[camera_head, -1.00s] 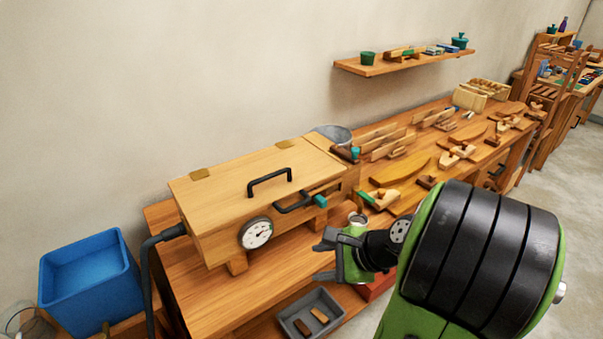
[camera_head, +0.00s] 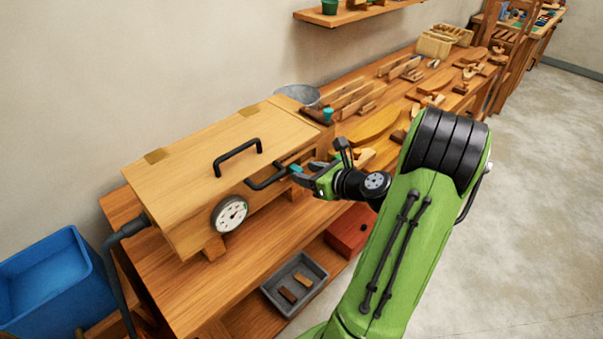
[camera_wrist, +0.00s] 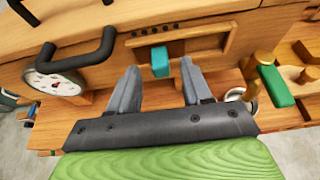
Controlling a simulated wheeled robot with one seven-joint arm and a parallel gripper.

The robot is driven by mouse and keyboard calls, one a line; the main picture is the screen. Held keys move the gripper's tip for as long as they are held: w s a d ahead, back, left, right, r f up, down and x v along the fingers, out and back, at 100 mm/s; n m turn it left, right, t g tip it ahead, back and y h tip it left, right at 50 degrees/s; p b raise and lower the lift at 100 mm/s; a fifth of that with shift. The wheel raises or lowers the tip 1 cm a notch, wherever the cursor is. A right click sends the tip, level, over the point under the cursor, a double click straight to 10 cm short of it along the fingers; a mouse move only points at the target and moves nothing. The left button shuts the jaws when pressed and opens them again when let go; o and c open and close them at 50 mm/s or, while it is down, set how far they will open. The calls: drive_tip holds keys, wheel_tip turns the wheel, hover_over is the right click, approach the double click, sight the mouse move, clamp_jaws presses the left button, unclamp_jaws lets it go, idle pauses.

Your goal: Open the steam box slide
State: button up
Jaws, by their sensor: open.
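The wooden steam box (camera_head: 205,180) stands on the bench at the left, with a black handle on its lid, a black handle on its front and a round white gauge (camera_head: 230,214). In the wrist view a teal slide knob (camera_wrist: 160,62) sits in a slot plate with a row of small holes above it on the box front. My gripper (camera_wrist: 160,84) is open, its two grey fingers pointing at the box front. The knob appears between and just beyond the fingertips; I cannot tell whether they touch it. In the head view my gripper (camera_head: 300,172) partly covers the slot.
The black front handle (camera_wrist: 72,60) is left of the fingers. A green block and wooden pegs (camera_wrist: 275,86) stand to the right. A grey tray (camera_head: 294,283) and a red box (camera_head: 350,230) are on the lower shelf. A blue bin (camera_head: 50,280) is at far left.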

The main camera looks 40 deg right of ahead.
sight(295, 170)
drive_tip(key=x, duration=0.2)
drive_tip(key=shift+w+f, duration=0.2)
drive_tip(key=shift+w, duration=0.15)
clamp_jaws()
